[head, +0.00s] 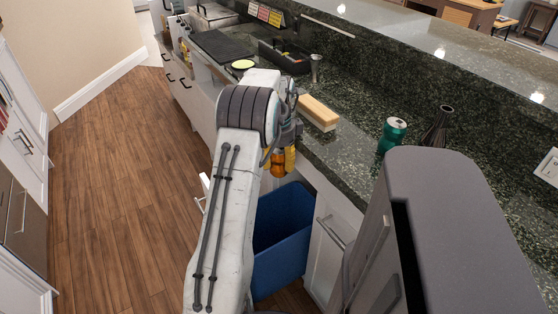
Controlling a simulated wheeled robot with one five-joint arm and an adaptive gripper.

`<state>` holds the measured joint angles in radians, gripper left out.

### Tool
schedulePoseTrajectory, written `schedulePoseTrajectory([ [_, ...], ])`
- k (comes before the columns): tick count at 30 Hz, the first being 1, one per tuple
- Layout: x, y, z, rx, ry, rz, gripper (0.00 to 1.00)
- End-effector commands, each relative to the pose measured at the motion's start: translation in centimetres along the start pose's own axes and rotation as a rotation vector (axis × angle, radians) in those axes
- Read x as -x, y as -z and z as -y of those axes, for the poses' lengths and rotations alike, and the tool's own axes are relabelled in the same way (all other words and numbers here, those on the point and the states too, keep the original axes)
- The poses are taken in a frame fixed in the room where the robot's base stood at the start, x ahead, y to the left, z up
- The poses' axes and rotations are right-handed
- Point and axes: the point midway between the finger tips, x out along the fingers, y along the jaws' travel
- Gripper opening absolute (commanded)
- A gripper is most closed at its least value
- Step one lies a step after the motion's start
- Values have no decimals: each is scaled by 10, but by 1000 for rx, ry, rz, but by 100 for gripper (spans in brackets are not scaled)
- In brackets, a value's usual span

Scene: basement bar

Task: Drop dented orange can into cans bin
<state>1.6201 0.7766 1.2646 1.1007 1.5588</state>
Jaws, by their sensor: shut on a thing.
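The dented orange can (278,166) shows just below the end of my arm, partly covered by it; its dent cannot be made out. My gripper (284,154) is shut on the can, its fingers mostly hidden behind my wrist. The blue bin (279,275) stands on the floor against the cabinet front, open at the top and partly behind my arm. In the picture the can appears just above the bin's far rim, outside the bin. I cannot tell exactly how far over the opening it is.
A green can (392,134) and a dark bottle (439,127) stand on the granite counter (355,105). A wooden block (318,112) lies near its edge. A black caddy (286,58) and a metal jigger (316,68) are farther back. Wood floor (120,190) at left is clear.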

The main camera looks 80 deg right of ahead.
Motion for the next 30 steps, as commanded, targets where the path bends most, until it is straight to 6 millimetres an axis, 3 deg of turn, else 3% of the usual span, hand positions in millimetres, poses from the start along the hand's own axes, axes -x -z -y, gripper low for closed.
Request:
schedulePoseTrajectory([
  [2, 0, 0, 0, 0, 0, 0, 38],
  [3, 0, 0, 0, 0, 0, 0, 54],
  [12, 0, 0, 0, 0, 0, 0, 79],
  [23, 7, 0, 1, -1, 4, 0, 79],
  [30, 44, 1, 3, -2, 13, 0, 79],
])
